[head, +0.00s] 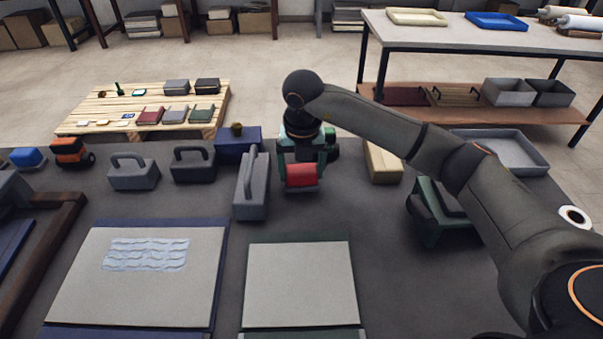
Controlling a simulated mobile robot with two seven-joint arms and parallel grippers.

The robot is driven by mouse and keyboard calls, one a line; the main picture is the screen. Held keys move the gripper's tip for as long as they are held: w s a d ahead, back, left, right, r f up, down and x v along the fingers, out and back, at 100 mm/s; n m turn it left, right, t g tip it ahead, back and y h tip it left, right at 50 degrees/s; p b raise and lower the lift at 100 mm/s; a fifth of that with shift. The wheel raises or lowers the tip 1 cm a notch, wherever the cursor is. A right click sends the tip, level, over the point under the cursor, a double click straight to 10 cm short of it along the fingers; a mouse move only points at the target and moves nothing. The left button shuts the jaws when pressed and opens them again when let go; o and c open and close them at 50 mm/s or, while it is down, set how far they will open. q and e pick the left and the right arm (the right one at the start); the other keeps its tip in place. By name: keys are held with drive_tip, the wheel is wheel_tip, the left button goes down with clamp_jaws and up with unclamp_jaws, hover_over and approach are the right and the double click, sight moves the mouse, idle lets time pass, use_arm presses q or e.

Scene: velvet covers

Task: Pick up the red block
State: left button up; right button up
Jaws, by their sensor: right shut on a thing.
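The red block (301,176) shows between the fingers of my right gripper (301,182), near the middle of the head view. My right gripper points down and is shut on it. The block is above or at the dark table surface (400,270); I cannot tell whether it touches it. The gripper body and arm hide what is behind it. My left gripper is not in view.
A grey handled block (252,190) stands close left of my right gripper. Two more (133,172) stand further left. A yellowish block (382,162) lies to the right. Two pale boards (298,284) lie in front. A wooden pallet (95,112) holding small items lies behind.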

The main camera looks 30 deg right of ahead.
drive_tip(key=s+a+r+p, duration=0.1)
drive_tip(key=s+a+r, duration=0.8)
drive_tip(key=r, duration=0.3)
drive_tip(key=shift+s, duration=0.85)
drive_tip(key=o, duration=0.9)
drive_tip(key=c, duration=0.6)
drive_tip(key=shift+w+a+p, duration=0.1)
drive_tip(key=shift+p, duration=0.2)
drive_tip(key=shift+c, duration=0.5)
